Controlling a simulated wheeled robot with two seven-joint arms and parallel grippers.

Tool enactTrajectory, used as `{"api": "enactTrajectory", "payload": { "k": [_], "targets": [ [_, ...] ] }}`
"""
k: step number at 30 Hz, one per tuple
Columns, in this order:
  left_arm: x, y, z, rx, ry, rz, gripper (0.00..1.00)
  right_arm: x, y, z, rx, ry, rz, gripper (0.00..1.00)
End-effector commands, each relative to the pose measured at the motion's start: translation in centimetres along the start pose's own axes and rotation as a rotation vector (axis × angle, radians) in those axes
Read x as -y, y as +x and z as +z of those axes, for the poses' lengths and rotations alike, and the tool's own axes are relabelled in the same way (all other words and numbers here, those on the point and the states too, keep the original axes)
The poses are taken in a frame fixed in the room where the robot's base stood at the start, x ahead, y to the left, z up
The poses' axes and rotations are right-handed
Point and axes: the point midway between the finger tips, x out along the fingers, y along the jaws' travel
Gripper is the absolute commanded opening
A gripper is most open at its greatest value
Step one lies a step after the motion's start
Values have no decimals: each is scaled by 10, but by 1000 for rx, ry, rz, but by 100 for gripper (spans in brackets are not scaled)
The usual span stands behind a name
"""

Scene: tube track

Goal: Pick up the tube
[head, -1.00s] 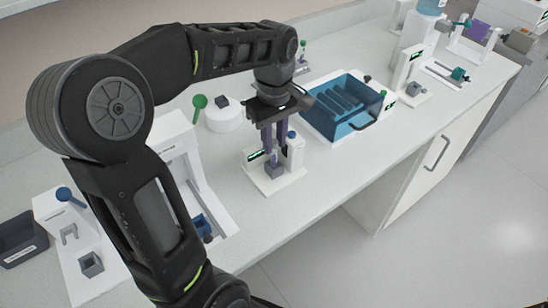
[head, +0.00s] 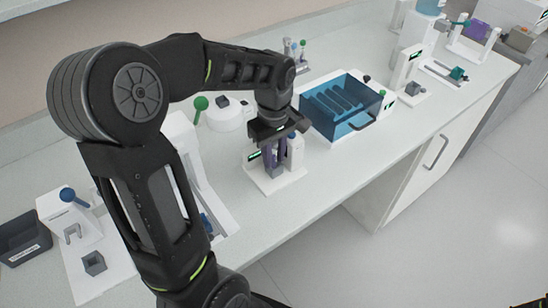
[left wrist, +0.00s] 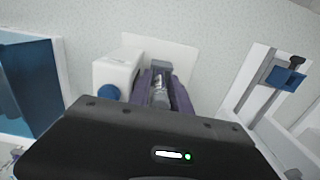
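The tube (left wrist: 160,88) is clear with a pale label and stands between my left fingers in the left wrist view. In the head view it is hidden behind the fingers. A grey block (head: 275,171) on a white station base (head: 292,177) is directly below the fingertips. My left gripper (head: 274,158) points down with its purple fingers on either side of the tube. The fingers look apart, one to each side; whether they touch the tube is hard to see.
A blue bin (head: 343,108) is to the right, and a white round device (head: 222,118) is behind on the left. The bench's front edge is near; its right front part (head: 400,140) is clear.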

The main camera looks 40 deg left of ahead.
Motion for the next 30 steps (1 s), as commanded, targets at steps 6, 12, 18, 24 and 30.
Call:
{"api": "enactTrajectory", "payload": {
  "k": [6, 12, 18, 24, 30],
  "targets": [
    [0, 0, 0, 0, 0, 0, 24, 0, 0, 0, 0, 0, 0, 36],
    [0, 0, 0, 0, 0, 0, 19, 0, 0, 0, 0, 0, 0, 36],
    [0, 0, 0, 0, 0, 0, 3, 0, 0, 0, 0, 0, 0, 36],
    [0, 0, 0, 0, 0, 0, 0, 0, 0, 0, 0, 0, 0, 36],
    [-1, -6, 0, -2, 0, 3, 0, 0, 1, 0, -1, 0, -1, 36]
  ]
}}
